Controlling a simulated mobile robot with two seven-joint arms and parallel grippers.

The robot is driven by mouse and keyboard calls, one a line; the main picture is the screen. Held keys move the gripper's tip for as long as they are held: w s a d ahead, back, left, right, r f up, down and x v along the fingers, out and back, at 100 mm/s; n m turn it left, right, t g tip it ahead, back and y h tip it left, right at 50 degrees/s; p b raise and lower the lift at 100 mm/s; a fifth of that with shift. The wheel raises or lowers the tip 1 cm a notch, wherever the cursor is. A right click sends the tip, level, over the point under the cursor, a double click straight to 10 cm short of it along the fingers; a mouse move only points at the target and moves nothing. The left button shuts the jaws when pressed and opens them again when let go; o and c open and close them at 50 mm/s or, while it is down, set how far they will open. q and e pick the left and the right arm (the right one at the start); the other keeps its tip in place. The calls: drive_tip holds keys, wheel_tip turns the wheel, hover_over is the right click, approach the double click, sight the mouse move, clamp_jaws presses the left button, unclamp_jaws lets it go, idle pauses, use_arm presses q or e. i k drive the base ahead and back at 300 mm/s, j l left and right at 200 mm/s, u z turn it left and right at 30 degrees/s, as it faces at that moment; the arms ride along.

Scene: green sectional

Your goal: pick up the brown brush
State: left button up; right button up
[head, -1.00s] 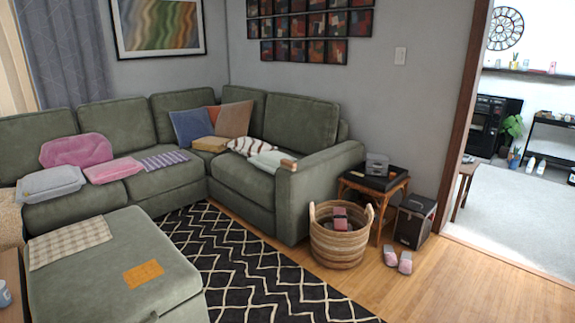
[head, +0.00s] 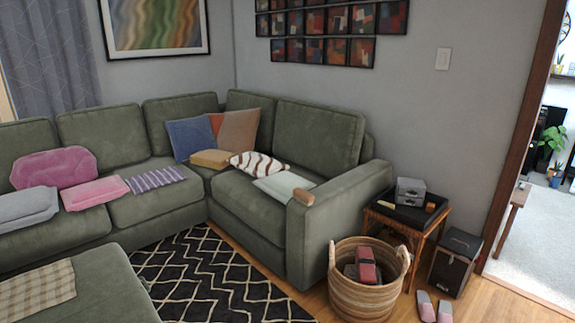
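Neither of my grippers shows in the head view.
A wicker basket (head: 345,295) with red and dark items stands before the side table (head: 440,225). A black box (head: 455,262) and pink slippers (head: 427,306) are on the floor to its right. A green ottoman (head: 105,290) fills the lower left. The patterned rug (head: 200,270) lies between.

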sight(299, 195)
drive_tip(key=i+z, duration=0.1)
drive_tip(key=i, duration=0.4)
drive_tip(key=i+j+z, duration=0.1)
drive_tip(key=i, duration=0.45)
drive_tip(key=i+j+z, duration=0.15)
drive_tip(key=i, duration=0.35)
drive_tip(key=i+j+z, duration=0.35)
drive_tip(key=i, duration=0.15)
drive_tip(key=i+j+z, duration=0.25)
drive_tip(key=i+z, duration=0.15)
drive_tip(key=i+j+z, duration=0.35)
drive_tip(key=i+j, duration=0.1)
drive_tip(key=j, duration=0.05)
